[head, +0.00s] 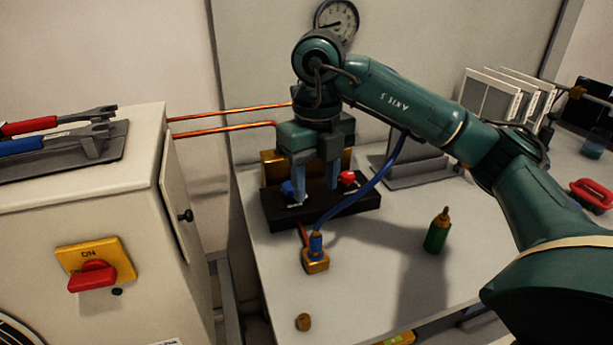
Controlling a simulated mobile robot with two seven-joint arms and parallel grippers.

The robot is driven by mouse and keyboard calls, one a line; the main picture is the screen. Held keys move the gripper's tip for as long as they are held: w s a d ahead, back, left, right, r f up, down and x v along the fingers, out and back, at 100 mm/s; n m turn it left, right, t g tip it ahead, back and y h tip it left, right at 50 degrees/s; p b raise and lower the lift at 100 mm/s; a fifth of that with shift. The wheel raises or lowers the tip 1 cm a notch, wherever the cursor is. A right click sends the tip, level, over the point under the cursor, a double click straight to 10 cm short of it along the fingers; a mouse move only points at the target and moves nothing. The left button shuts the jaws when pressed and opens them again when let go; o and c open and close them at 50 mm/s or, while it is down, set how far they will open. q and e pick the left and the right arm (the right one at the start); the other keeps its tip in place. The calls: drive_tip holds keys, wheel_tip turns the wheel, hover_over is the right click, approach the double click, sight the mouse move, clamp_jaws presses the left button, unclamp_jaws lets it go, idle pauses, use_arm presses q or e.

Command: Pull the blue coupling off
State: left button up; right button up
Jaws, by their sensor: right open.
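The blue coupling (316,242) sits on a brass block (316,262) on the bench, with a blue hose (365,193) running from it up to the right, passing behind my arm. My right gripper (315,194) points down above the black base of the valve rig (340,206), behind and above the coupling. Its fingers are apart with nothing seen between them. A blue knob (287,188) is close beside its left finger; I cannot tell if they touch. A red knob (347,178) is to the right of the fingers. My left gripper is not in view.
A green bottle (437,234) stands on the bench right of the coupling; a small brown plug (303,322) lies in front. A cabinet with a red switch (93,276) is at left. A gauge (336,20) is on the back panel. Bench between coupling and bottle is clear.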

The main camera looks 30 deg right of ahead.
sight(315, 229)
drive_tip(key=shift+s+f, duration=0.1)
drive_tip(key=shift+f, duration=0.25)
wheel_tip(315, 229, down, 12)
drive_tip(key=shift+s+f+b, duration=0.1)
drive_tip(key=shift+b, duration=0.2)
drive_tip(key=shift+c, duration=0.6)
clamp_jaws()
